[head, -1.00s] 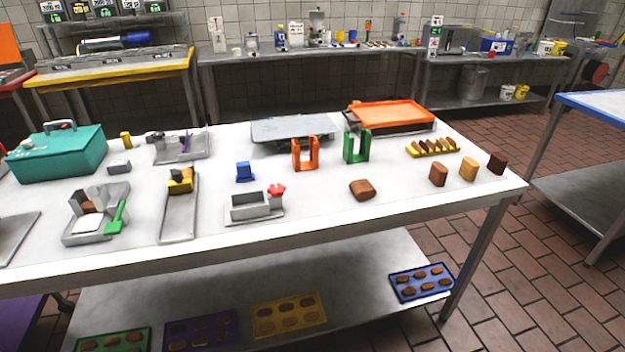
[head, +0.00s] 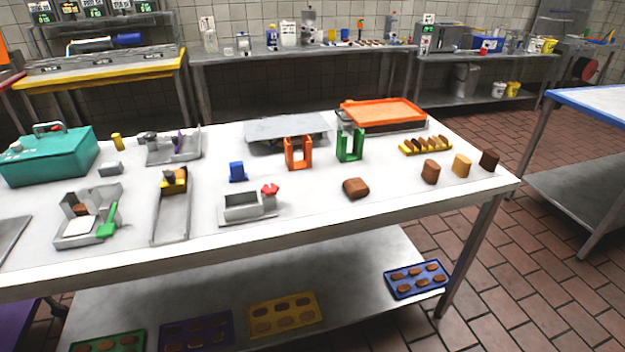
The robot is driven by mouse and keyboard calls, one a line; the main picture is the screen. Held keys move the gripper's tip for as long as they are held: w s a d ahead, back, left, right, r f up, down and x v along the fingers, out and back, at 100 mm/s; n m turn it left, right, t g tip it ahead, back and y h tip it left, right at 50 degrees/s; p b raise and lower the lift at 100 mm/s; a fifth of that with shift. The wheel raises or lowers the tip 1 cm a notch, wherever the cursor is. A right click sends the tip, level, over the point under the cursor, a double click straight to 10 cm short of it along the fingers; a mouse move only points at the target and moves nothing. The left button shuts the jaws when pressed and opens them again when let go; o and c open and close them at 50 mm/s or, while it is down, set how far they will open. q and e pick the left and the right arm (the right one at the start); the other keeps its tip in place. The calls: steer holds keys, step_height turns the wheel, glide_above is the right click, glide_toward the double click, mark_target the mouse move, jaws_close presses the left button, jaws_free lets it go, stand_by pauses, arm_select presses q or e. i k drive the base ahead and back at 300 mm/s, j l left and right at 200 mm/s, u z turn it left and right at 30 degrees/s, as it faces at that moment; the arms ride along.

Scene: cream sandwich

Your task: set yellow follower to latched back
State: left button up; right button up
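The yellow follower (head: 174,182) is a yellow block with a dark part on top. It sits at the far end of a long grey metal channel tray (head: 170,223) on the white table, left of the middle. It is too small to tell whether it is latched. Neither of my grippers is in the head view.
On the white table (head: 330,212) stand a teal box (head: 48,157), a grey holder with a green lever (head: 107,222), a blue block (head: 237,171), a grey box with a red knob (head: 270,190), orange (head: 298,153) and green (head: 350,145) frames. The table's front middle is clear.

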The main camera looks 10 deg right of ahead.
mark_target(171, 186)
steer(key=u, duration=0.55)
steer(key=k+l+u, duration=0.15)
steer(key=l, duration=0.25)
